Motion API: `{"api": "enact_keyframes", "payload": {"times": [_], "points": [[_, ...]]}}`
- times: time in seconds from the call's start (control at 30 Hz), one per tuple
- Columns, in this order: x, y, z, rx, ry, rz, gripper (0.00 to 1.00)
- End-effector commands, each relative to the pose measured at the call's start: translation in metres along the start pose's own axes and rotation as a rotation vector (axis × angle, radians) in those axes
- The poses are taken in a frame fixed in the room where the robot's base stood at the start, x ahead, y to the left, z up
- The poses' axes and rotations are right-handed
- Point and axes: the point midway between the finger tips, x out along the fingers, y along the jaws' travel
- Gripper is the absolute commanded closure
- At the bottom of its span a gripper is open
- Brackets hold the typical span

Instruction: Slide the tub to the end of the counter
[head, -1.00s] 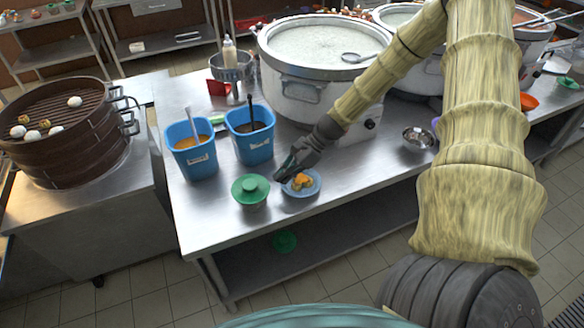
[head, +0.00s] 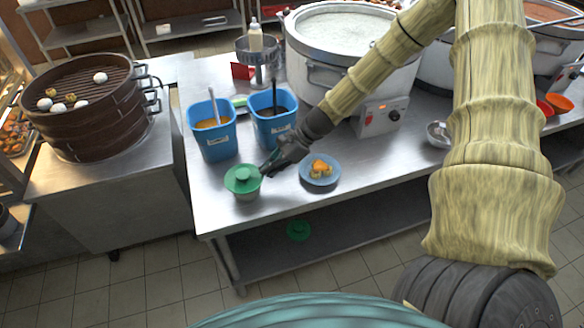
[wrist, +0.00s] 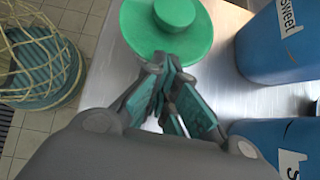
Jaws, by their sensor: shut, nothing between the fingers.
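The tub (head: 245,193) is a small round container with a green knobbed lid (head: 243,178). It stands upright near the front edge of the steel counter (head: 214,206), toward its left end. My gripper (head: 268,168) is shut and empty, low over the counter at the tub's right side, between the tub and a blue plate. In the wrist view the shut fingertips (wrist: 168,64) are at the rim of the green lid (wrist: 180,42). They look in contact with it or very close. The tub's body is hidden under the lid there.
A blue plate of food (head: 320,178) is right of my gripper. Two blue bins, left (head: 215,143) and right (head: 270,125), stand behind. A large pot (head: 330,75) is at the back. The counter left of the tub is clear up to its end. A steamer stand (head: 120,190) lies beyond.

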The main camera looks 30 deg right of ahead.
Motion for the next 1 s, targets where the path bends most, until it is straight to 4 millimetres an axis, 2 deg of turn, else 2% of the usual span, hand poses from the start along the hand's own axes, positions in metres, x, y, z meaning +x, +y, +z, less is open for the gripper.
{"api": "enact_keyframes", "payload": {"times": [0.03,0.1,0.2,0.33,0.77,1.0], "points": [[0.015,0.002,0.007,-0.002,0.001,0.005,1.0],[0.028,0.001,0.021,-0.002,0.001,0.004,1.0],[0.043,0.001,0.037,-0.002,0.001,0.002,1.0],[0.053,0.001,0.05,0.001,0.001,0.002,1.0],[0.055,0.001,0.054,0.001,0.001,0.001,1.0],[0.043,-0.001,0.045,0.0,0.0,0.003,1.0]]}}
